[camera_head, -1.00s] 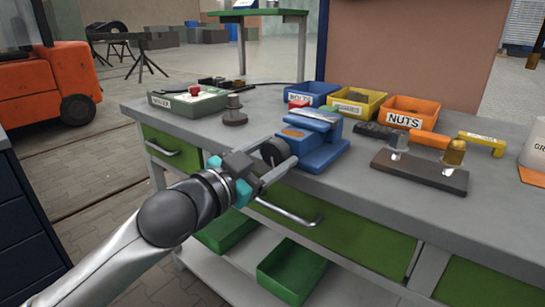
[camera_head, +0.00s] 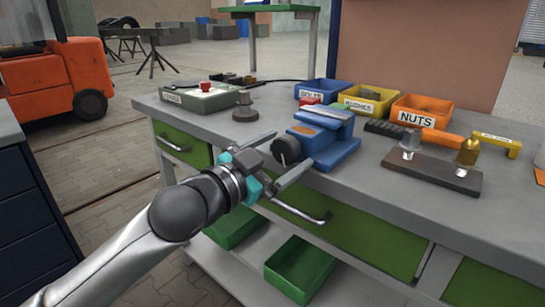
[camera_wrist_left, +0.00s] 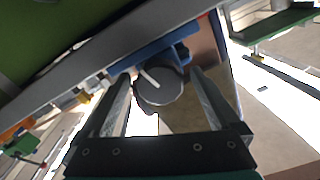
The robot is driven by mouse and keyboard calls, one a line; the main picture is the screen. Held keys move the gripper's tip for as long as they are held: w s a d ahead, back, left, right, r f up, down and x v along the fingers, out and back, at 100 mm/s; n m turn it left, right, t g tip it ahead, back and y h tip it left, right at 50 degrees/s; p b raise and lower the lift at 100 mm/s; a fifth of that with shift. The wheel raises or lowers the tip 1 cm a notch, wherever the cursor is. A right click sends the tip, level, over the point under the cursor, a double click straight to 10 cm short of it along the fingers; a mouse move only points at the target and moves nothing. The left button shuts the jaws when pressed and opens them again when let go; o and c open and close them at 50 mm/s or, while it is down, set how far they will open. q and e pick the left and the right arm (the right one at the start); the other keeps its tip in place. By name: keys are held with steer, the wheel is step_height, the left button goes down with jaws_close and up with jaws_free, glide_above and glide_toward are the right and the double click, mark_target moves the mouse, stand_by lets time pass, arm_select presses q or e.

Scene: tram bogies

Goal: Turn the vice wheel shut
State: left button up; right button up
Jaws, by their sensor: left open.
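The blue vice (camera_head: 330,142) stands near the front edge of the grey workbench. Its dark round wheel (camera_head: 287,151) faces my arm and carries a pale line. My left gripper (camera_head: 294,147) is open, with one finger on each side of the wheel. In the left wrist view the wheel (camera_wrist_left: 160,90) sits between the fingertips of my left gripper (camera_wrist_left: 160,76), with a gap to each finger. Part of the vice (camera_wrist_left: 150,50) shows behind it. My right gripper is out of view.
Blue, yellow and orange bins (camera_head: 422,112) stand behind the vice. A dark block with metal pieces (camera_head: 432,172) is to its right. A grey flanged part (camera_head: 245,107) and a labelled tray (camera_head: 200,98) are to its left. A drawer handle (camera_head: 300,214) juts out below the bench top (camera_head: 400,205).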

arm_select(q)
steer(key=p+v, duration=0.4)
steer(key=v, duration=1.1)
steer(key=shift+p, duration=0.3)
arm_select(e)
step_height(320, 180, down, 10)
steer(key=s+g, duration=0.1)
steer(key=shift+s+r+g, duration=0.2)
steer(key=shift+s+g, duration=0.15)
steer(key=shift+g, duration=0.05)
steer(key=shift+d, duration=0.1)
